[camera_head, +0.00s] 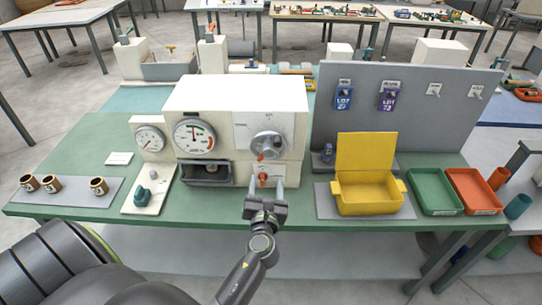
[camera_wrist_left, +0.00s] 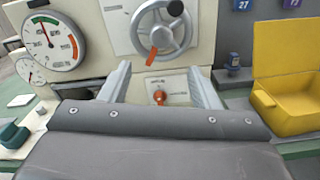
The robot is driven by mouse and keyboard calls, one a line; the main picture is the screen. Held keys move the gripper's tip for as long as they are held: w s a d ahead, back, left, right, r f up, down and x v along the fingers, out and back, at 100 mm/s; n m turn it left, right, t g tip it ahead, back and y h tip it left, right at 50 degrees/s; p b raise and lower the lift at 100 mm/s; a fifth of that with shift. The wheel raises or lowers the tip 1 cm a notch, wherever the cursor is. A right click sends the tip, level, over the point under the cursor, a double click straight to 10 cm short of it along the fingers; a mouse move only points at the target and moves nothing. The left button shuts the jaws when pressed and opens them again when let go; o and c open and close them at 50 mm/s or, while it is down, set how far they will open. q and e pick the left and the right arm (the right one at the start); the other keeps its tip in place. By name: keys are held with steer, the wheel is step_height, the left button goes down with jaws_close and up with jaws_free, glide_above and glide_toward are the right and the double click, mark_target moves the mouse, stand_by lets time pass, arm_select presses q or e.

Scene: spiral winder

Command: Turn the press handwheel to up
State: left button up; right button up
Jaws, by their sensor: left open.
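The press handwheel (camera_head: 267,145) is a grey ring on the light panel at the right of the cream press (camera_head: 240,93). In the left wrist view the wheel (camera_wrist_left: 161,30) shows spokes, an orange-red part (camera_wrist_left: 151,56) hanging low and a dark knob (camera_wrist_left: 175,8) at upper right. My left gripper (camera_head: 265,184) is open and empty, below and in front of the wheel, apart from it. Its two fingers (camera_wrist_left: 158,78) flank a small orange-red knob (camera_wrist_left: 159,97) on the lower panel. Labels on the panel are too small to read.
Two gauges (camera_head: 194,138) and a dark recess (camera_head: 206,173) are left of the wheel. A yellow open box (camera_head: 368,203) stands close on the right, before a grey pegboard (camera_head: 440,133).

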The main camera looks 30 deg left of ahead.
mark_target(269, 155)
arm_select(q)
steer(key=b+x, duration=0.2)
steer(key=x, duration=0.8)
steer(key=shift+w+f, duration=0.1)
steer(key=shift+w, duration=0.15)
steer(key=shift+w+a, duration=0.35)
steer(key=shift+w, duration=0.3)
arm_select(e)
steer(key=shift+s+d+f, duration=0.15)
steer(key=shift+d+f, duration=0.2)
steer(key=shift+f, duration=0.2)
steer(key=shift+s+d+f, duration=0.1)
steer(key=shift+d+f, duration=0.2)
steer(key=shift+f, duration=0.25)
arm_select(q)
steer(key=c, duration=1)
arm_select(e)
steer(key=shift+a, duration=0.25)
